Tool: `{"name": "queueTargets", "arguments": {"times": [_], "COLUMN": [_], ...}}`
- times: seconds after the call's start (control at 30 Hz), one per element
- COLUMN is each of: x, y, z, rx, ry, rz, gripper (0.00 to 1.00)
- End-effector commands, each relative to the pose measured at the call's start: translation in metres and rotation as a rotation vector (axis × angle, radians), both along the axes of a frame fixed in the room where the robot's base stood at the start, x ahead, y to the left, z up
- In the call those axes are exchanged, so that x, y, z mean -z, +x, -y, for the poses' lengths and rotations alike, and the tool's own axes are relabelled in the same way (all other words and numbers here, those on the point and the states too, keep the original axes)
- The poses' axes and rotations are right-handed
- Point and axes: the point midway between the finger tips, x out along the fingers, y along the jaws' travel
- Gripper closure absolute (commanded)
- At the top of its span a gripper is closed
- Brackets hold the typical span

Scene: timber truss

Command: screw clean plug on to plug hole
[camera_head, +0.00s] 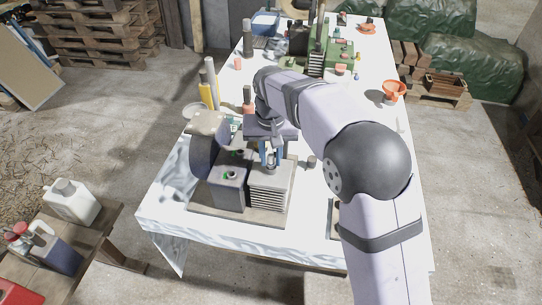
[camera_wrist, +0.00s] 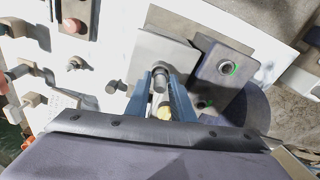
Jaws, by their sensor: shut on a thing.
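My gripper (camera_head: 269,158) points down over the finned light-grey block (camera_head: 270,193) of the engine. In the wrist view its two blue fingers (camera_wrist: 161,88) are shut on a slim plug (camera_wrist: 160,76) with a grey cylindrical part; a yellowish piece (camera_wrist: 165,112) also shows between the fingers. The plug's lower end and any contact with the block are unclear. The dark grey block (camera_head: 228,194) beside it has a green-ringed hole (camera_wrist: 227,68) on its top. A second green-marked spot (camera_wrist: 205,104) lies nearer the gripper, partly shaded.
The engine stands on a flat base near the table's front left. A small dark cylinder (camera_head: 311,161) stands to its right. Yellow and grey bottles (camera_head: 208,88) stand behind, and an orange funnel (camera_head: 392,90) at the right.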

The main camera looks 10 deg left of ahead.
Motion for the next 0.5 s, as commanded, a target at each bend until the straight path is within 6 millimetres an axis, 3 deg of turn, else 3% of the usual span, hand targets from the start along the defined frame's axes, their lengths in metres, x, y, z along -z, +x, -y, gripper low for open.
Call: {"name": "queueTargets", "arguments": {"times": [0.17,0.37,0.5], "x": [-0.0021,-0.0036,-0.0011], "y": [0.0004,0.0004,0.0008], "z": [-0.0011,-0.0013,-0.001], "rx": [0.042,0.238,0.239], "ry": [0.003,0.003,0.004], "rz": [0.003,0.002,0.003], "gripper": [1.0,1.0,1.0]}}
